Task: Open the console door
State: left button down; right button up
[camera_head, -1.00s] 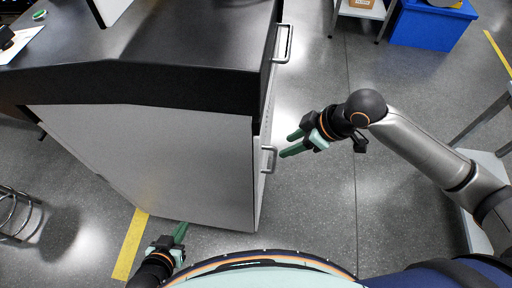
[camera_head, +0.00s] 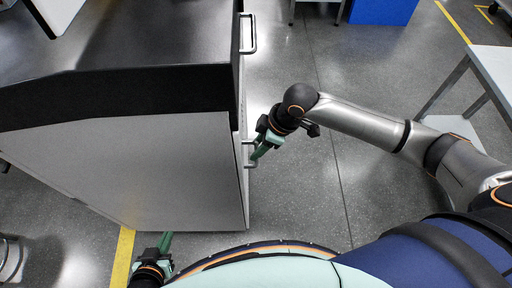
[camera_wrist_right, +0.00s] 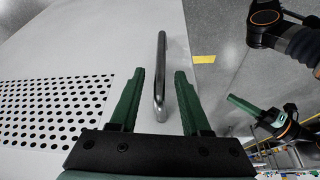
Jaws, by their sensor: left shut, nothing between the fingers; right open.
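The console (camera_head: 140,165) is a large cabinet with light grey panels and a black top edge, at the left of the head view. A metal bar handle (camera_head: 250,155) is on its right face, and the door (camera_wrist_right: 115,45) there looks closed. My right gripper (camera_head: 257,155) is at this handle. In the right wrist view the handle (camera_wrist_right: 161,75) stands between the two green fingers of my open right gripper (camera_wrist_right: 158,85), with gaps at both sides. My left gripper (camera_head: 167,235) is shut and empty, low in front of the console; it also shows in the right wrist view (camera_wrist_right: 232,99).
A second handle (camera_head: 248,34) sits further back on the same face. A perforated panel (camera_wrist_right: 55,110) lies beside the lower handle. A white table (camera_head: 492,75) stands at the right, a blue bin (camera_head: 382,10) at the back.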

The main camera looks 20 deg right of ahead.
jog(key=shift+w+a+f, duration=0.15)
jog(key=shift+a+f, duration=0.1)
jog(key=shift+f, duration=0.4)
grip_shut()
dwell(1.0)
